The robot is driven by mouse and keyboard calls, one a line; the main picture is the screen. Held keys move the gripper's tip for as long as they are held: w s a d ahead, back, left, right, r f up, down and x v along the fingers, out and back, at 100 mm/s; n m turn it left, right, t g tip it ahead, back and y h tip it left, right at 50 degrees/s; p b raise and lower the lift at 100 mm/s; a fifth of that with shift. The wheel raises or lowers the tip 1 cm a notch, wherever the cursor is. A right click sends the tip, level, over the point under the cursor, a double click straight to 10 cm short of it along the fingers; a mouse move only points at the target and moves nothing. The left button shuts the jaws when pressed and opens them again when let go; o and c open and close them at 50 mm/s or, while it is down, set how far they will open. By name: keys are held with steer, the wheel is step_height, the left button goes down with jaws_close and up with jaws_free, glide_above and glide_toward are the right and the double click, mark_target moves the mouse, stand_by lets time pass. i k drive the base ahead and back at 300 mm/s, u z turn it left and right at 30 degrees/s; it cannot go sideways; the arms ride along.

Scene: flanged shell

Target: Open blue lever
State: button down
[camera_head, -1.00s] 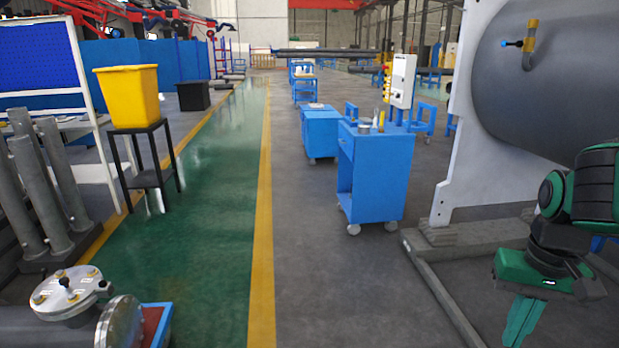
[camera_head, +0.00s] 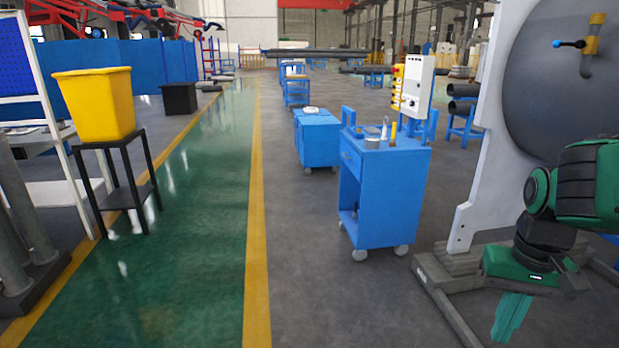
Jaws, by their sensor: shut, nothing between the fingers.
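The valve sits on a bent pipe at the front of the large grey flanged shell (camera_head: 540,100), at the upper right. The lever points left, roughly level. My gripper (camera_head: 510,318) hangs at the lower right, green, with its fingers together and nothing in them. It is well below the lever and apart from it. My arm covers the lower part of the shell.
A blue wheeled cart (camera_head: 385,190) with small items stands left of the shell, with another blue cart (camera_head: 318,140) behind it. The shell's white support (camera_head: 490,150) rests on a grey base frame (camera_head: 455,310). A yellow bin (camera_head: 95,105) stands on a black stand at left. The green lane between is clear.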

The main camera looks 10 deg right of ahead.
mark_target(566, 44)
steer(key=i, duration=0.8)
steer(key=z, duration=0.85)
steer(key=i, duration=1)
steer(key=u, duration=0.05)
